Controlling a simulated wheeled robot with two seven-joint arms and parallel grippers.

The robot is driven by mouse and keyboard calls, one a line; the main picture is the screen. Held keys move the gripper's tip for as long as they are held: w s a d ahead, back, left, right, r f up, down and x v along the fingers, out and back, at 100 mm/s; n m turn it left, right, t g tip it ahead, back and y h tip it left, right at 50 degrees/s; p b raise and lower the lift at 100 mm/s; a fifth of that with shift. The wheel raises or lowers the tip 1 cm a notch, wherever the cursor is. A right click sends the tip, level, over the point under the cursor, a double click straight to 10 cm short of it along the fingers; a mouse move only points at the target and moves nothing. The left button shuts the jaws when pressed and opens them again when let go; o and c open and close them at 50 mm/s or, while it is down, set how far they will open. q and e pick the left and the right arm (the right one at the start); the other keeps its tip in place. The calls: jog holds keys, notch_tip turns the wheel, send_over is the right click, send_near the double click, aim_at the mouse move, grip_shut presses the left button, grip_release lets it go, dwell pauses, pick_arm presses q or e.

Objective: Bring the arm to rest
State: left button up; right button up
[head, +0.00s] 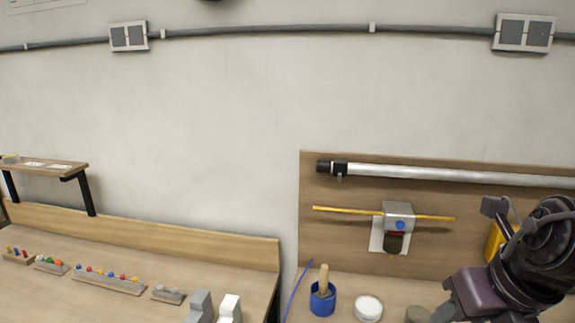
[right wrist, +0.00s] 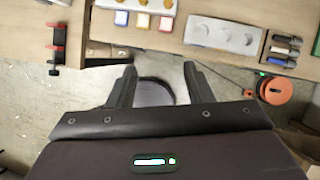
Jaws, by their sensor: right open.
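My right arm comes in at the right side of the head view, in front of the wooden wall panel (head: 345,262). Its gripper is low there, near the bottom edge, and its tips are hard to make out. In the right wrist view my right gripper (right wrist: 160,72) is open, with its two dark fingers apart. I see nothing held between them; a dark round thing (right wrist: 155,93) shows beyond, partly hidden by the gripper body. My left gripper is not in view.
A blue cup (head: 322,303) with a wooden handle and a white round dish (head: 368,308) stand below the panel. A grey box with a yellow rod (head: 337,209) and a metal pipe (head: 440,175) are on the panel. A wooden table (head: 60,290) holds small blocks at left.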

jog(key=w+a+f+m+t+y, duration=0.35)
jog(key=w+f+m+t, duration=0.6)
jog(key=m, duration=0.65)
jog(key=s+d+f+m+g+h, duration=0.1)
jog(key=s+f+m+g+h, duration=0.25)
jog(key=f+m, duration=0.35)
jog(key=s+d+f+m+g+h, duration=0.1)
jog(key=s+f+m+g+h, duration=0.2)
jog(key=f+m, duration=0.4)
jog(key=s+a+f+m+g+y, duration=0.35)
jog(key=s+f+g, duration=0.2)
jog(key=s, duration=0.35)
notch_tip(320, 180, down, 37)
jog(key=s+b, duration=0.2)
jog(key=b, duration=0.6)
jog(key=s+d+f+b, duration=0.1)
jog(key=s+f+b, duration=0.1)
jog(key=s+f, duration=0.7)
jog(key=s+d+f+g+h+b, duration=0.1)
jog(key=s+d+f+b, duration=0.1)
jog(key=s+f, duration=0.8)
notch_tip(320, 180, down, 6)
jog(key=shift+s+r+b, duration=0.1)
jog(key=shift+s+b, duration=0.15)
jog(key=shift+b, duration=0.5)
jog(key=shift+g, duration=0.25)
